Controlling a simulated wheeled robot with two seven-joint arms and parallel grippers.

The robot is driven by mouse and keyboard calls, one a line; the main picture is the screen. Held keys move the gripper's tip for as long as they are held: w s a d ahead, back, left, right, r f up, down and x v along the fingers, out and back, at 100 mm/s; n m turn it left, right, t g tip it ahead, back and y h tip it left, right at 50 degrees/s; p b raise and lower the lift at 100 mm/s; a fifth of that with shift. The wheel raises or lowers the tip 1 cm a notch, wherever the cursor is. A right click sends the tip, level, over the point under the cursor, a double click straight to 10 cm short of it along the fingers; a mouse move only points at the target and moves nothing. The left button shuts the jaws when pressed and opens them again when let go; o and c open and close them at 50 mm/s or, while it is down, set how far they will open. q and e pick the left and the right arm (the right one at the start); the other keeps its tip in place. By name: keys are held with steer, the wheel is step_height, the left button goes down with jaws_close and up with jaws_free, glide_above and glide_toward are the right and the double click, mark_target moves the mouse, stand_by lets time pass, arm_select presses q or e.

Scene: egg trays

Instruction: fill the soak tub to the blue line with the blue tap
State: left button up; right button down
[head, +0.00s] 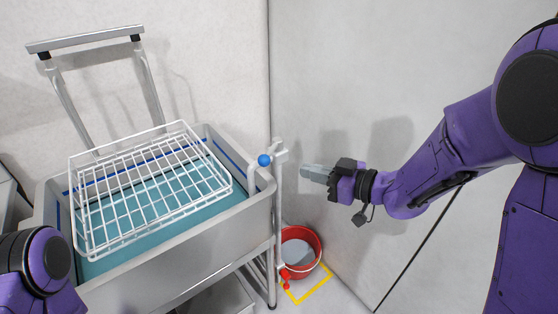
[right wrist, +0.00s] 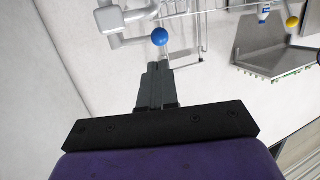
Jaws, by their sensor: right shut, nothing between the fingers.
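The soak tub (head: 180,262) is a grey basin on a wheeled stand at the left of the head view. Teal water (head: 120,262) shows in it under a white wire rack. A blue line (head: 232,157) runs along its inner wall, above the water where I can see both. The blue tap (head: 264,160) has a round blue knob on a pale pipe at the tub's right corner; the knob also shows in the right wrist view (right wrist: 160,36). I cannot make out any flow. My right gripper (head: 304,171) is shut and empty, right of the knob and apart from it. My left gripper is out of view.
The white wire rack (head: 152,184) sits across the tub. A red bucket (head: 316,264) stands on the floor by a yellow outline (head: 312,291), beside a small red tap (head: 285,275). Walls close in behind. A yellow ball (right wrist: 292,22) shows in the right wrist view.

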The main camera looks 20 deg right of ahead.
mark_target(263, 163)
steer(key=p+x, duration=0.1)
steer(key=x, duration=0.8)
steer(key=shift+p, duration=0.4)
steer(key=a, duration=0.1)
steer(key=w+a+p, duration=0.1)
steer(key=a, duration=0.1)
steer(key=shift+w+a, duration=0.25)
steer(key=shift+w, duration=0.05)
steer(key=shift+w+a, duration=0.15)
steer(key=shift+a, duration=0.05)
